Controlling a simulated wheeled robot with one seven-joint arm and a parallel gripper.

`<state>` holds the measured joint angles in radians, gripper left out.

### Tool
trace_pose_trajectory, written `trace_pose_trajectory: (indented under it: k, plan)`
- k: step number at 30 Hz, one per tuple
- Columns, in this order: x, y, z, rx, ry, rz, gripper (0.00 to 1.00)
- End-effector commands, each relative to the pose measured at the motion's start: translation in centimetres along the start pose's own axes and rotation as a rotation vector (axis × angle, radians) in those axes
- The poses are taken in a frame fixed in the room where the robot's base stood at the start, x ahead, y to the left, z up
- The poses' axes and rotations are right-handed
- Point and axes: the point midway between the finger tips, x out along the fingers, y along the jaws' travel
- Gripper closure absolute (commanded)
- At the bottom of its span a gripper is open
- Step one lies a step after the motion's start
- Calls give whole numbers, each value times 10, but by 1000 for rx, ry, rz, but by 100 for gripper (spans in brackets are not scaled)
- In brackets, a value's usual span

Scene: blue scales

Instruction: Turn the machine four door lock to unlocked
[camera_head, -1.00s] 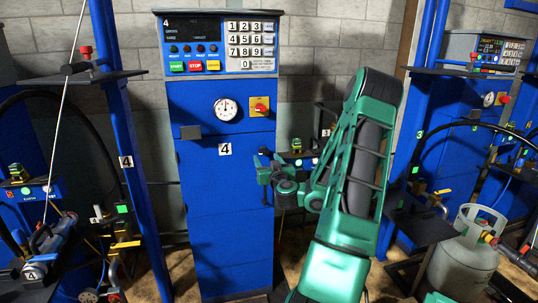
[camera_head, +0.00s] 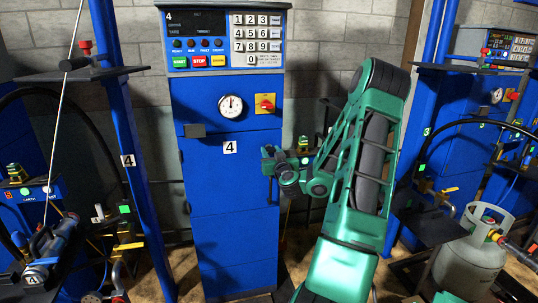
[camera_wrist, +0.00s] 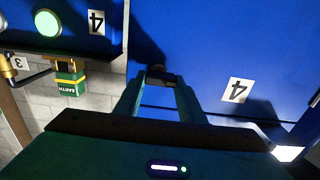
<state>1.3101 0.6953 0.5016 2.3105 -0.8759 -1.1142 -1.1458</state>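Machine four is a tall blue cabinet (camera_head: 235,210) with a 4 label (camera_head: 230,147) on its front, upright and facing me. My gripper (camera_head: 268,160) is at the cabinet's right edge, just right of the label and below the red and yellow switch. In the wrist view my gripper (camera_wrist: 158,82) has its two green fingers apart, pointing at the blue front near its edge. A small dark rounded piece (camera_wrist: 158,72) shows between the fingertips; it may be the door lock. I cannot tell its setting or whether the fingers touch it.
The cabinet carries a keypad panel (camera_head: 222,38), a round gauge (camera_head: 230,105) and a red and yellow switch (camera_head: 265,103). A blue post (camera_head: 130,150) with a shelf stands left. A grey gas cylinder (camera_head: 470,255) stands right. A green EARTH clamp (camera_wrist: 68,78) hangs beside the cabinet.

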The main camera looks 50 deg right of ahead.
Motion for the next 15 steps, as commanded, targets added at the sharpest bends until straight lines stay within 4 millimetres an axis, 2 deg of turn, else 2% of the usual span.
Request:
trace_pose_trajectory:
  k: [8,15]
  plan:
    - [0,-3,0,20,0,-5,86]
    - [0,-4,-1,125,-1,-7,86]
